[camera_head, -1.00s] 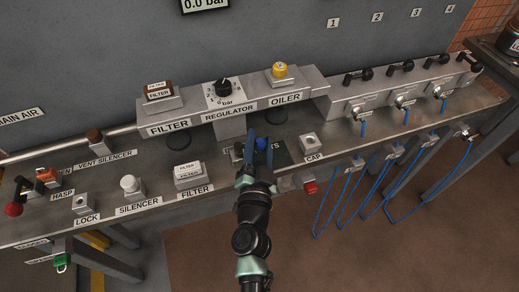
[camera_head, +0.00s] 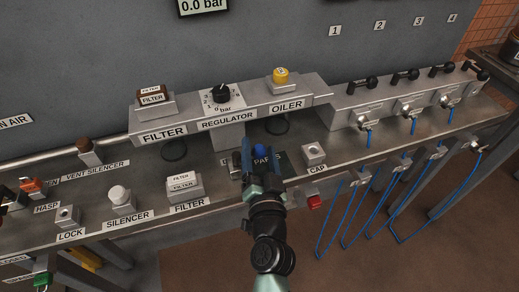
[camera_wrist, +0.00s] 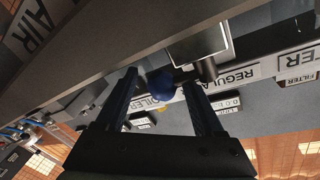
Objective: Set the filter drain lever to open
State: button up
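The filter unit (camera_head: 154,108) stands on the raised bracket, with its FILTER label (camera_head: 163,135) on the front and a dark bowl (camera_head: 174,149) below. I cannot make out a drain lever on it in either view. My gripper (camera_head: 261,158) is over the bench by the PARTS mat, right of and below the filter. In the wrist view my gripper (camera_wrist: 161,80) is open, its two blue fingers apart. A blue rounded part (camera_wrist: 160,84) appears between them; contact cannot be told. Blue also shows there in the head view (camera_head: 260,150).
The regulator (camera_head: 222,95) and oiler (camera_head: 280,82) sit right of the filter on the bracket. The bench holds a spare filter block (camera_head: 183,188), silencer (camera_head: 120,198), lock block (camera_head: 67,215) and cap block (camera_head: 314,154). Blue hoses (camera_head: 345,212) hang at the right.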

jog(key=shift+a+f, duration=0.1)
jog(key=shift+a, duration=0.15)
jog(key=s+d+b, duration=0.1)
jog(key=s+b, duration=0.2)
jog(key=s, duration=1)
jog(key=shift+d, duration=0.2)
jog(key=shift+w, duration=0.1)
jog(key=shift+c, duration=0.2)
